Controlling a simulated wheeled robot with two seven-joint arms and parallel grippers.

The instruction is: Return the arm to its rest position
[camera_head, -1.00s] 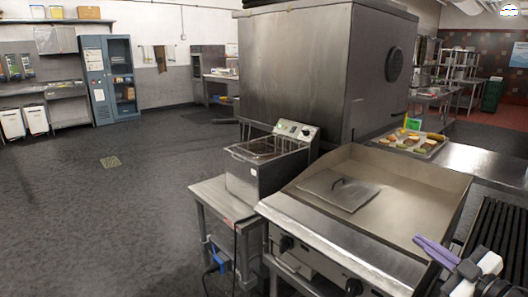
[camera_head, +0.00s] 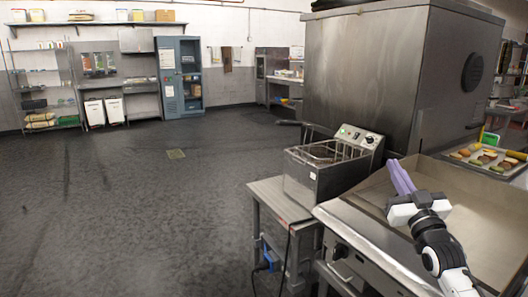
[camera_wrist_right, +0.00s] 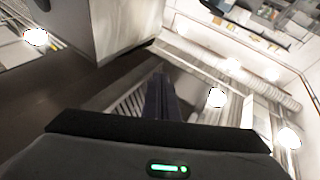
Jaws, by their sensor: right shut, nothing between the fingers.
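My right gripper (camera_head: 401,178), with purple fingers, is shut and empty. In the head view it is raised in front of the flat griddle (camera_head: 480,215), at the lower right, with my white and black arm behind it. In the right wrist view its dark fingers (camera_wrist_right: 161,97) lie together in the middle, with nothing between them. My left gripper and arm do not show in either view.
A deep fryer (camera_head: 318,178) with a basket stands on a steel table (camera_head: 268,196) left of the griddle. A big steel oven (camera_head: 380,75) stands behind. A food tray (camera_head: 487,160) lies at the right. The dark floor at left is clear.

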